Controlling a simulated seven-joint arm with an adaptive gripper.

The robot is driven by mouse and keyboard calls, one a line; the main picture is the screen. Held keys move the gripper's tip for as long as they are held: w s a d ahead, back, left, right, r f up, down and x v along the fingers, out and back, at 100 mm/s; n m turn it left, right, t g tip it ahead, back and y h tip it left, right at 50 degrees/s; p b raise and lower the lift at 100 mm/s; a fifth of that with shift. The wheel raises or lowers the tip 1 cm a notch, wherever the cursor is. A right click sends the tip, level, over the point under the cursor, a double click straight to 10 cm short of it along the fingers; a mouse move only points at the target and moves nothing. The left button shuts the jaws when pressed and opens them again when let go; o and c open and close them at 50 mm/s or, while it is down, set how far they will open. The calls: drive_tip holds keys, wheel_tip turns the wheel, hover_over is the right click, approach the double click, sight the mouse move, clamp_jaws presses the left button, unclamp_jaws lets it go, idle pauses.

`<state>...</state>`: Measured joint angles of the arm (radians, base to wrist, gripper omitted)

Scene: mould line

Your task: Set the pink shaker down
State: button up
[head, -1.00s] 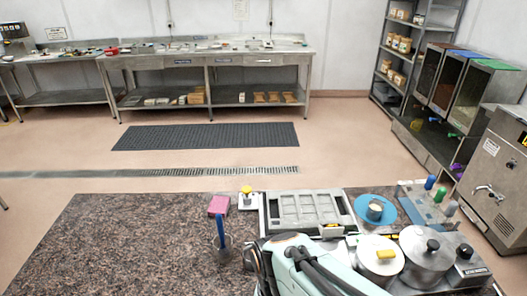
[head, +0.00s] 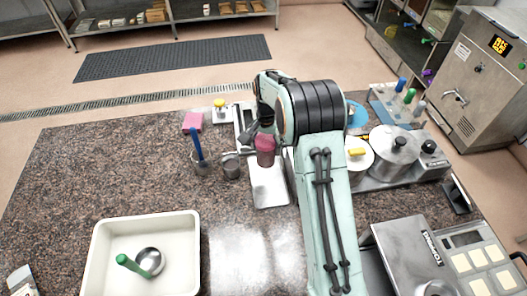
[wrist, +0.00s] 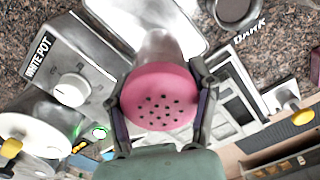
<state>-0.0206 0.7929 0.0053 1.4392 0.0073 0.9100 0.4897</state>
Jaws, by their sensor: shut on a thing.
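The pink shaker (wrist: 158,98) has a round pink lid with several dark holes and a metal body (wrist: 160,46). In the wrist view my gripper (wrist: 156,84) is shut on it, one finger on each side. The tray also shows in the wrist view (wrist: 184,20) behind the shaker.
Left of the tray stand a small metal cup (head: 231,168) and a container with a blue-handled tool (head: 197,147). A pot (head: 394,152) and a white-lidded pot (head: 357,160) stand right. A white bin (head: 103,255) is front left. The left worktop is mostly clear.

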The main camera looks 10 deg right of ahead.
drive_tip(key=w+f, duration=0.2)
drive_tip(key=f, duration=0.1)
drive_tip(key=shift+w+f, duration=0.1)
drive_tip(key=shift+w, duration=0.2)
drive_tip(key=shift+f, duration=1.4)
drive_tip(key=shift+f, duration=0.1)
drive_tip(key=o, duration=1.2)
drive_tip(key=shift+f, duration=0.1)
